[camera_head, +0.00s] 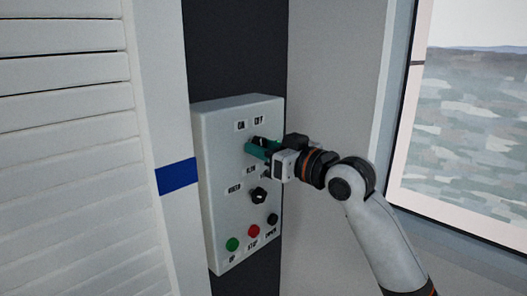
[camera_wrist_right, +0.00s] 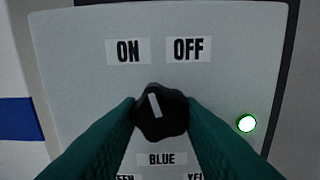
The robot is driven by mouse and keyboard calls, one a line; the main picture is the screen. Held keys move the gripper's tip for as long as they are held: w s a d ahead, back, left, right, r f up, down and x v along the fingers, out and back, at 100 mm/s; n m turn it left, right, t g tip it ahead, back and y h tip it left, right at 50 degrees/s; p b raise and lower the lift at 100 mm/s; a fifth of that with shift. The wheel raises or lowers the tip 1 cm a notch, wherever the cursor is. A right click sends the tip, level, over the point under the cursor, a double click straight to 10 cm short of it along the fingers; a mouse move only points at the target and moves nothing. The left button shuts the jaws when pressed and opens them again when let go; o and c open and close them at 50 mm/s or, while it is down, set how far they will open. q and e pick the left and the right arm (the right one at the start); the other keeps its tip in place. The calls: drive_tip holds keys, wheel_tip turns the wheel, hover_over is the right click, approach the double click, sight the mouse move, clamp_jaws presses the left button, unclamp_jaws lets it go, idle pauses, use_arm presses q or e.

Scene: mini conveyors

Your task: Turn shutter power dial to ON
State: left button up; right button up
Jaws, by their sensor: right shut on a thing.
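The shutter power dial is a black knob (camera_wrist_right: 160,112) below the ON label (camera_wrist_right: 128,51) and OFF label (camera_wrist_right: 188,49) on the control box (camera_head: 222,200). Its white pointer line leans slightly left of straight up, toward the ON side. My right gripper (camera_wrist_right: 160,118) is shut on the dial, with one teal finger on each side of it. In the head view the right gripper (camera_head: 257,146) reaches the box from the right and hides much of the dial. My left gripper is not in view.
A round green light (camera_wrist_right: 246,123) glows right of the dial. Lower on the box are a second black knob (camera_head: 258,195), a green button (camera_head: 232,244), a red button (camera_head: 254,231) and a black button (camera_head: 272,219). A slatted white shutter (camera_head: 65,150) stands left; a window (camera_head: 465,120) is right.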

drive_tip(key=shift+n, duration=1.3)
drive_tip(key=o, duration=1)
drive_tip(key=shift+c, duration=0.2)
drive_tip(key=b+v, duration=0.4)
drive_tip(key=v, duration=0.8)
